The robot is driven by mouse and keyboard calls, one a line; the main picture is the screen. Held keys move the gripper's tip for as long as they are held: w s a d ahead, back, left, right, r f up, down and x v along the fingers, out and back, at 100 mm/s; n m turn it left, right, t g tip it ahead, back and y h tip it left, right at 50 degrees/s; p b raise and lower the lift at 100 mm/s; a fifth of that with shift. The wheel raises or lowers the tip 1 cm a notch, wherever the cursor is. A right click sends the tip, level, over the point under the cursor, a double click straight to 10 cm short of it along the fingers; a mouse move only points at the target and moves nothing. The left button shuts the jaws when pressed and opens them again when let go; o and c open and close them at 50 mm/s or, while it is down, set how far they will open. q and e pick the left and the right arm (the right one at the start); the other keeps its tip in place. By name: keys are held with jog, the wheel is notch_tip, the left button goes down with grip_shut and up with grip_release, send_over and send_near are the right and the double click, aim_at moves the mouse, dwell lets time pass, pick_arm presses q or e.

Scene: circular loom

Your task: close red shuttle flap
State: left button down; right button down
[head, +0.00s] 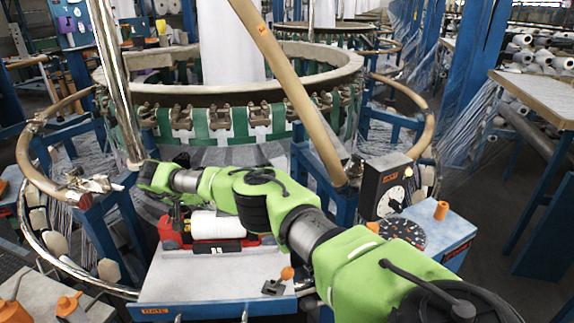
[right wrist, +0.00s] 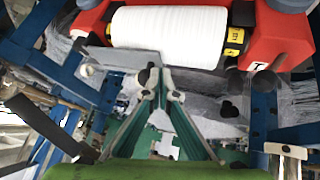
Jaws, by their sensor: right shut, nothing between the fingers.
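My left gripper is not in view.
The round loom ring (head: 300,62) stands behind the shuttle. A brown tube (head: 290,88) slants down near my right arm. A grey dial box (head: 386,186) and a blue-edged grey table (head: 205,280) with an orange-topped knob are close by.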

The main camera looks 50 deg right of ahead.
jog(key=shift+r+p, duration=0.65)
jog(key=shift+r, duration=0.2)
jog(key=shift+a+r+p, duration=0.1)
jog(key=shift+r+p, duration=0.2)
jog(key=shift+p, duration=0.05)
jog(key=w+a+r+b, duration=0.1)
jog(key=a+r, duration=0.1)
jog(key=a, duration=0.9)
jog(key=shift+w+a+r, duration=0.3)
jog(key=shift+a+r, duration=0.05)
jog(key=shift+a, duration=0.05)
